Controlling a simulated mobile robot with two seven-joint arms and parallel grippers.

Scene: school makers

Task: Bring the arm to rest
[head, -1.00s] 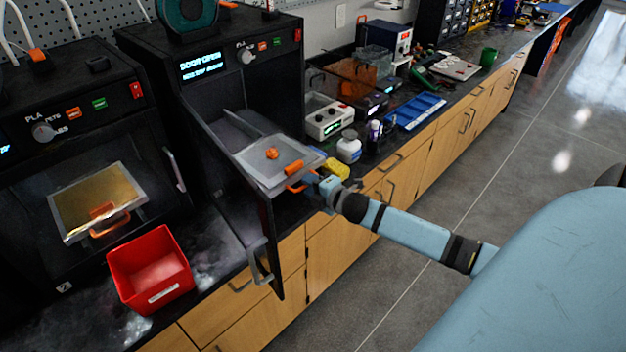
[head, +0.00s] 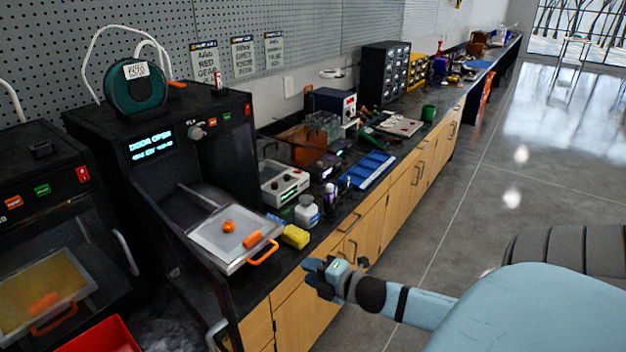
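My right arm comes in from the lower right, and its blue and black gripper (head: 316,275) hangs in front of the counter, over the drawer fronts. It is apart from the tray and nothing shows in it; the gap between its fingers is too unclear to judge. A build plate (head: 223,238) with an orange handle and small orange pieces on it sticks out of the open middle printer (head: 150,110), whose display reads "DOOR OPEN". The gripper is to the right of the handle and a little below it. My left gripper is not in view.
A yellow sponge (head: 295,236), a white bottle (head: 307,211) and a white device (head: 284,184) stand on the counter beside the plate. A blue tray (head: 368,170) lies farther back. A red bin (head: 100,338) is at lower left. The floor (head: 480,220) at right is clear.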

